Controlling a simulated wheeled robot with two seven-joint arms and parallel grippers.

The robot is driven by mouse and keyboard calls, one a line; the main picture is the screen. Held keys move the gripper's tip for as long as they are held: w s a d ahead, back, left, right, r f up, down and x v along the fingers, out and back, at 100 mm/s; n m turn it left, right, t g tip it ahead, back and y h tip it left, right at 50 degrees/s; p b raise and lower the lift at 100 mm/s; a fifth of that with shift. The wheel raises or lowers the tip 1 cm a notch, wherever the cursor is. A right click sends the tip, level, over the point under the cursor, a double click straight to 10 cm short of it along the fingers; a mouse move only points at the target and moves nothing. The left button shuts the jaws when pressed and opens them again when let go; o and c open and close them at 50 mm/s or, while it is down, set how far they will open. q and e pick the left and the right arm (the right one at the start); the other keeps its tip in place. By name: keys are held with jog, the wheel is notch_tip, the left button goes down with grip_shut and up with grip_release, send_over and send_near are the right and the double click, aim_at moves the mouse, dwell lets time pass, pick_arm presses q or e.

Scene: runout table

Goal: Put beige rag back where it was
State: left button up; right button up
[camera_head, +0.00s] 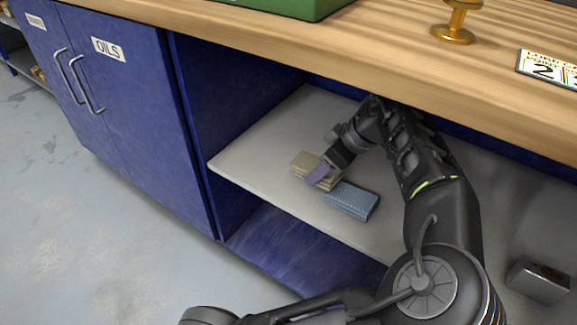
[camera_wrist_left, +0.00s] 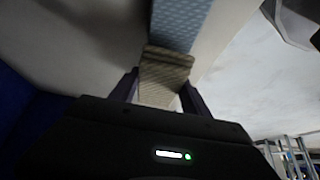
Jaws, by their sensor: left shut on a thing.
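The beige rag (camera_head: 303,160) is a folded cloth on the grey shelf (camera_head: 262,140) under the wooden worktop, near the shelf's front edge. My left gripper (camera_head: 322,174) is at the rag, with its fingers shut on it. In the left wrist view the beige rag (camera_wrist_left: 164,72) sits between the two dark fingers (camera_wrist_left: 158,92). Whether the rag rests fully on the shelf or is slightly raised, I cannot tell. A folded blue rag (camera_head: 352,201) lies right beside it, and also shows in the left wrist view (camera_wrist_left: 180,20). My right gripper is not in view.
Blue cabinet doors (camera_head: 110,110) with an OILS label stand left of the open shelf bay. The worktop (camera_head: 300,42) overhangs the shelf and holds a green case (camera_head: 290,8) and a brass object (camera_head: 453,30). A metal block (camera_head: 538,280) sits at the right.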

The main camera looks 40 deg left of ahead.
aim_at(298, 156)
pick_arm(q)
jog(key=a+b, duration=0.1)
jog(key=a, duration=0.4)
jog(key=shift+a+f, duration=0.1)
jog(key=shift+a, duration=0.65)
jog(key=shift+s+a, duration=0.1)
jog(key=shift+a, duration=0.25)
jog(key=b+x, duration=0.3)
jog(key=shift+a, duration=0.15)
jog(key=shift+f, duration=0.2)
